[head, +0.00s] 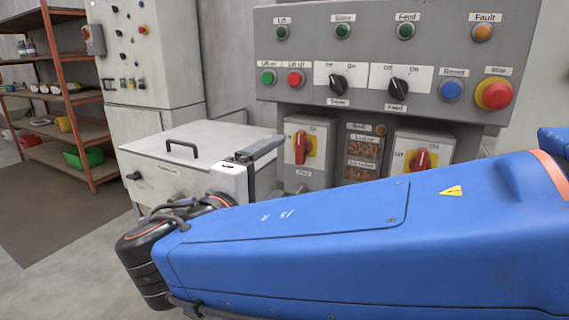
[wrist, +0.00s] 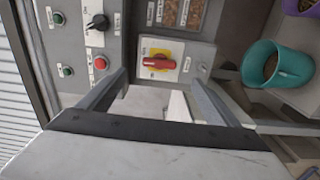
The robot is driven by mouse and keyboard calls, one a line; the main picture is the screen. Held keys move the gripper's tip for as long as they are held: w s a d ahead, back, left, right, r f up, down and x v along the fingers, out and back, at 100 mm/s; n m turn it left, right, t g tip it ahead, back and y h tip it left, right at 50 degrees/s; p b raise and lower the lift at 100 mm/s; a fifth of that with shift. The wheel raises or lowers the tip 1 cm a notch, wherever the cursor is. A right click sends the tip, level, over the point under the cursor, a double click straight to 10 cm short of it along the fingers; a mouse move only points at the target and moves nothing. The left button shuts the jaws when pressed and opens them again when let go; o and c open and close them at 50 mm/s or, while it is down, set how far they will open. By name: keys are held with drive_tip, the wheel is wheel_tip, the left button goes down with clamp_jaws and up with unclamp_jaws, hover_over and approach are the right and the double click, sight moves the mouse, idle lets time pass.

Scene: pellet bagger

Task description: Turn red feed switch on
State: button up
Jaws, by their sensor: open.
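A red rotary switch (head: 301,147) on a yellow plate sits on a grey box below the left part of the control panel. Its handle stands upright in the head view; the label under it is too small to read surely. The same red handle (wrist: 157,62) shows in the wrist view, lying between the fingertips in the picture. A second red switch (head: 421,160), with its handle tilted, sits on a box further right, partly hidden by my arm. My gripper (head: 268,148) is open and empty, left of the first switch; it also shows in the wrist view (wrist: 158,78).
The panel (head: 365,55) carries lamps, black knobs, push buttons and a red emergency stop (head: 495,94). A lidded metal chest (head: 210,142) stands left, close to my gripper. A shelf rack (head: 65,95) is far left. A teal bucket (wrist: 258,62) is in the wrist view.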

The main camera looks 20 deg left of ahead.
drive_tip(key=shift+s+a, duration=0.2)
drive_tip(key=shift+s, duration=2.4)
drive_tip(key=shift+s, duration=0.1)
